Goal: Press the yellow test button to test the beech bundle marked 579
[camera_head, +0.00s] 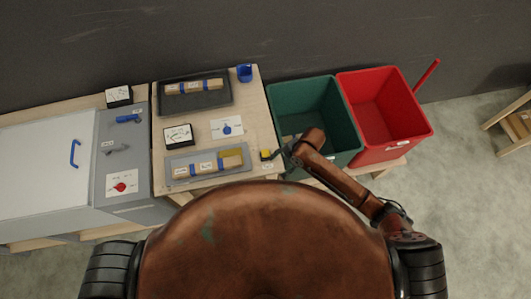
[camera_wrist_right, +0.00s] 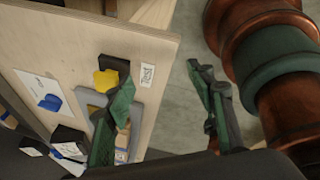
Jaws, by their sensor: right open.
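The yellow test button (camera_head: 265,154) sits on a dark base at the right front of the wooden bench; it also shows in the right wrist view (camera_wrist_right: 107,80). My right gripper (camera_head: 276,154) is just right of the button in the head view. In the right wrist view my right gripper (camera_wrist_right: 160,75) is open and empty, with its left finger beside the button; contact cannot be told. Pale wooden bundles with blue bands (camera_head: 206,166) lie in a grey tray (camera_head: 243,175). Their markings are too small to read. My left gripper is out of view.
A dark tray (camera_head: 195,104) holds another bundle at the back. A dial meter (camera_head: 178,135), a blue knob (camera_head: 227,129) and a blue cup (camera_head: 244,73) stand on the bench. Green (camera_head: 350,130) and red (camera_head: 420,120) bins are at the right, the green one under my right arm.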

